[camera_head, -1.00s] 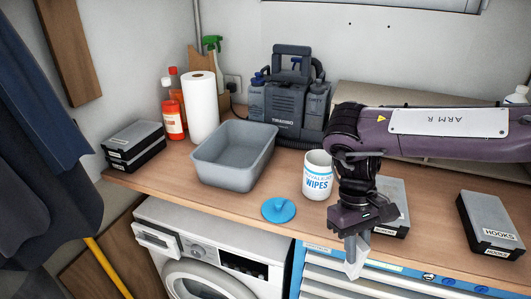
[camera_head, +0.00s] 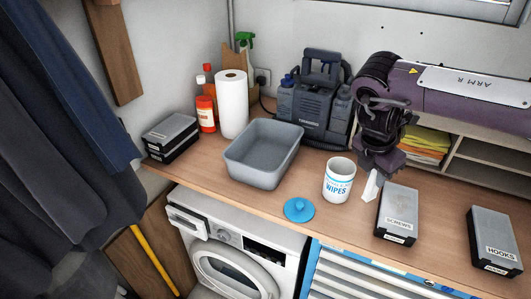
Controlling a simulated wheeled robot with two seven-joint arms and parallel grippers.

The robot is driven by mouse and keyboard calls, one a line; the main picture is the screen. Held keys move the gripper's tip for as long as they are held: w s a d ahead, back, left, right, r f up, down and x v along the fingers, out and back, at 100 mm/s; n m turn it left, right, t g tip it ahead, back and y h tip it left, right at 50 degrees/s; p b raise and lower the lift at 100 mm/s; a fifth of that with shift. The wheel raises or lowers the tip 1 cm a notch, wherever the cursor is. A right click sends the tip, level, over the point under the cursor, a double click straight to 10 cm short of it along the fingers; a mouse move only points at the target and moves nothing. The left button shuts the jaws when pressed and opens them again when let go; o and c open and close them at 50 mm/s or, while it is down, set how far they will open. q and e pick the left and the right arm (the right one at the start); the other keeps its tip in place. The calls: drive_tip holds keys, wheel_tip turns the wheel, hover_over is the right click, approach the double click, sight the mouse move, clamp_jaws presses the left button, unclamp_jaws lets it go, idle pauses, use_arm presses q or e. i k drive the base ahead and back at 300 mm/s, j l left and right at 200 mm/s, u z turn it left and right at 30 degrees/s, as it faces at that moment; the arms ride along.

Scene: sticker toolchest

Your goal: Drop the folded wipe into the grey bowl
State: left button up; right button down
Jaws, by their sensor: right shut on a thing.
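My right gripper (camera_head: 374,173) points down above the counter, just right of the wipes tub. It is shut on a white folded wipe (camera_head: 371,187), whose lower end hangs below the fingers. The grey bowl (camera_head: 258,172), a rectangular basin, stands on the counter left of the tub and looks empty. The white wipes tub (camera_head: 338,182) is open at the top, between the bowl and my right gripper. My left gripper is not in view.
A blue lid (camera_head: 299,209) lies near the counter's front edge. Boxes marked SCREWS (camera_head: 397,216) and HOOKS (camera_head: 494,240) sit to the right. A paper towel roll (camera_head: 232,105) and a dark grey machine (camera_head: 314,105) stand behind the bowl.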

sight(271, 162)
drive_tip(key=i, duration=1)
drive_tip(key=l+u, duration=0.3)
drive_tip(key=k+l+u, duration=0.15)
drive_tip(key=u, duration=0.2)
